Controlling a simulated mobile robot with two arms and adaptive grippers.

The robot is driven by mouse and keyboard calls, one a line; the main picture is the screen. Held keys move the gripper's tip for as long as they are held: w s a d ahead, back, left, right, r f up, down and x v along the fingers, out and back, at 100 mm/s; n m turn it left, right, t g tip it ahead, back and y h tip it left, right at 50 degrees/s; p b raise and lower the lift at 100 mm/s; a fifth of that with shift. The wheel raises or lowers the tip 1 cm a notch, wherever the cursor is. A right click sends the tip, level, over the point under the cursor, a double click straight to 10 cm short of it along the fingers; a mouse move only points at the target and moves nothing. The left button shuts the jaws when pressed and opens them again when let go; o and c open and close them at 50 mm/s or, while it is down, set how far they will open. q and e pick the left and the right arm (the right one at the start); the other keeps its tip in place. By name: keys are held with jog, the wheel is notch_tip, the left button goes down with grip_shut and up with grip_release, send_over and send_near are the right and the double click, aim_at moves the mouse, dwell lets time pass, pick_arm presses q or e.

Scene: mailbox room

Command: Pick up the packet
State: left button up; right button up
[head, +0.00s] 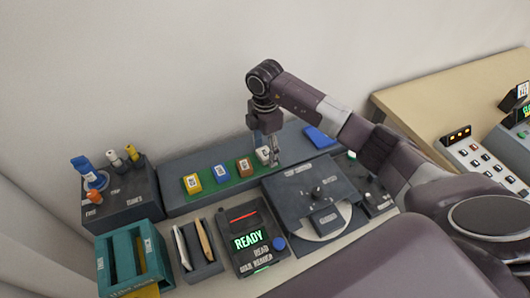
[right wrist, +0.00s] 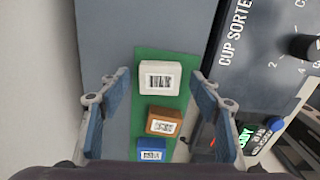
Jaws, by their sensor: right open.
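Several small barcoded packets stand in a row on a green mat (head: 228,186): yellow (head: 192,184), blue (head: 221,174), brown (head: 245,167) and white (head: 262,155). My right gripper (head: 272,158) points down at the white packet's end of the row, and partly hides that packet. In the right wrist view the fingers (right wrist: 160,112) are spread, empty, with the white packet (right wrist: 160,78) ahead between their lines and the brown packet (right wrist: 163,122) and blue packet (right wrist: 151,149) below it. I see no finger touching a packet. My left gripper is not in view.
A cup sorter (head: 315,195) stands in front of the shelf, beside a card reader (head: 250,240) showing READY. A dark block with bottles (head: 120,190) and a teal holder (head: 130,260) are at left. A flat blue item (head: 319,137) lies right of the row.

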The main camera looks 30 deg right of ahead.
jog(key=c, duration=1.2)
jog(key=shift+c, duration=0.3)
jog(key=shift+r, duration=0.1)
